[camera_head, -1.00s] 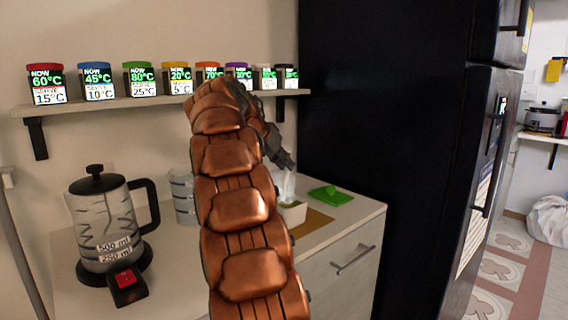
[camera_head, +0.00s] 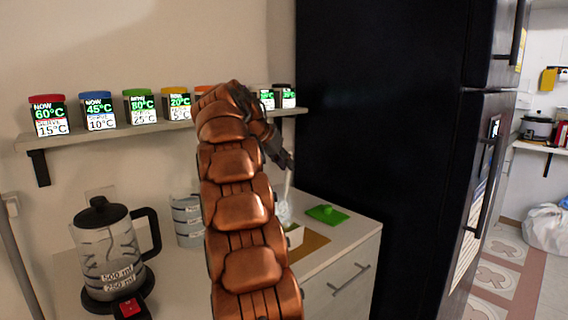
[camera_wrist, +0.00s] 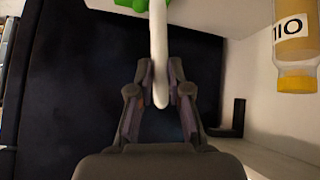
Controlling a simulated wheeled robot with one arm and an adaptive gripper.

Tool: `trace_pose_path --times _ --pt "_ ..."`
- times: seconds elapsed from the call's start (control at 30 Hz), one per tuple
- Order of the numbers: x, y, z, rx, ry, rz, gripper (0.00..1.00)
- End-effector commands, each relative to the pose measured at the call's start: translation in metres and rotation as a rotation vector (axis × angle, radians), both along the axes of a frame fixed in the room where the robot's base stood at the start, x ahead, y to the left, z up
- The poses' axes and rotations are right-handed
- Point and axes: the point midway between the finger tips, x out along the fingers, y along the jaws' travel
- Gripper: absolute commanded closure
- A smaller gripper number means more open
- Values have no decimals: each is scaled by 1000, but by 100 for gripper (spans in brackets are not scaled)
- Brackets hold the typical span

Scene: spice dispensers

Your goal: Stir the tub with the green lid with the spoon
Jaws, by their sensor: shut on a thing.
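My gripper (camera_head: 279,155) is shut on the handle of a white spoon (camera_wrist: 159,40), which stands between the two fingers in the wrist view. In the head view the spoon (camera_head: 288,190) hangs down from my gripper, its lower end at the tub (camera_head: 295,237). I cannot tell whether its tip is inside the tub or above it. The pale tub is open and partly hidden behind my arm. The green lid (camera_head: 327,214) lies flat on the counter to the right of the tub. It also shows at the top of the wrist view (camera_wrist: 125,4).
A kettle (camera_head: 106,250) and a grey canister (camera_head: 187,222) stand on the counter left of my arm. A shelf (camera_head: 100,138) with several colour-lidded dispensers runs above. A black fridge (camera_head: 395,130) stands close on the right. An oil bottle (camera_wrist: 297,45) is right in the wrist view.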

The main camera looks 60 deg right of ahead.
Motion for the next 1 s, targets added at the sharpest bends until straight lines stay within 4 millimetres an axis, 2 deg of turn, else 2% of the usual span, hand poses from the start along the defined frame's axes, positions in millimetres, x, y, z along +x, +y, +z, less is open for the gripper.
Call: trace_pose_path --times 0.47,1.0 --pt "0 0 3 -1 -1 1 100" --pt "1 0 46 -3 -3 2 100"
